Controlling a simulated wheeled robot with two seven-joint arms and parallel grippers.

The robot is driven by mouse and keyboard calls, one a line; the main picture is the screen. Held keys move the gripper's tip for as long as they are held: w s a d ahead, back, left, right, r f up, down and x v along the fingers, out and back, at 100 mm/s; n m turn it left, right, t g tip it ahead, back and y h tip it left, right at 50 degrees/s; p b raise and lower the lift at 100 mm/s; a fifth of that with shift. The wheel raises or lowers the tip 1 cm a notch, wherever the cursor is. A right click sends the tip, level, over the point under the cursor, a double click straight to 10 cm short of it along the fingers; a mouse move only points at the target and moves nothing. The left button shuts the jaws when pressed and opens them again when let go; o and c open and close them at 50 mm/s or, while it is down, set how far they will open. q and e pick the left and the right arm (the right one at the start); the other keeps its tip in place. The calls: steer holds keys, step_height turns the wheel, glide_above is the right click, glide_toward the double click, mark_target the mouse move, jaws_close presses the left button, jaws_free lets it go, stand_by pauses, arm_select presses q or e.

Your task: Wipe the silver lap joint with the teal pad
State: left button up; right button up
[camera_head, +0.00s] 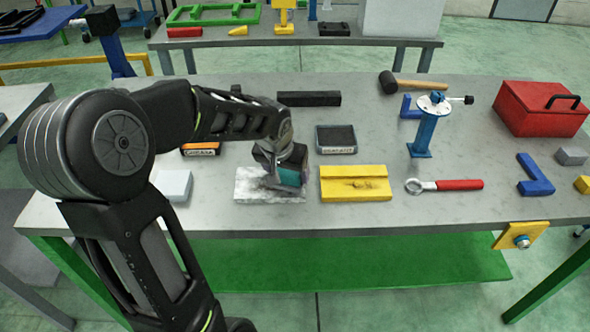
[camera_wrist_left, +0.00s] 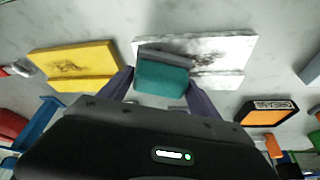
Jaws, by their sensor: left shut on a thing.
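The silver lap joint (camera_head: 255,190) lies flat on the grey table, left of the yellow lap joint. It shows dark smudges, clearest in the left wrist view (camera_wrist_left: 226,50). My left gripper (camera_head: 285,172) is shut on the teal pad (camera_head: 289,177) and holds it over the right part of the silver lap joint in the head view. In the left wrist view the teal pad (camera_wrist_left: 161,78) sits between the two fingers, with a grey layer along its edge. Whether the pad touches the joint is hard to tell. My right gripper is not in view.
A yellow lap joint (camera_head: 355,192) with dark smudges lies close on the right. A white block (camera_head: 174,186) is on the left. A dark-topped tray (camera_head: 336,138) and a black bar (camera_head: 309,99) lie behind. A ring wrench (camera_head: 445,185) and blue stand (camera_head: 423,135) are farther right.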

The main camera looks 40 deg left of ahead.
arm_select(q)
steer(key=shift+s+a+r, duration=0.1)
steer(key=shift+s+a, duration=0.2)
steer(key=shift+a, duration=0.15)
steer(key=shift+s+a+f+p, duration=0.1)
steer(key=shift+s+a+p, duration=0.15)
steer(key=shift+s+a, duration=0.4)
steer(key=shift+s+a+f+p, duration=0.1)
steer(key=shift+s+a+p, duration=0.1)
steer(key=shift+s+a, duration=0.35)
steer(key=shift+w+a, duration=0.15)
steer(key=shift+a, duration=0.1)
steer(key=shift+s+a+r+p, duration=0.1)
steer(key=shift+s+a+p, duration=0.25)
steer(key=shift+s+a, duration=0.7)
steer(key=shift+a, duration=0.2)
steer(key=shift+a, duration=0.1)
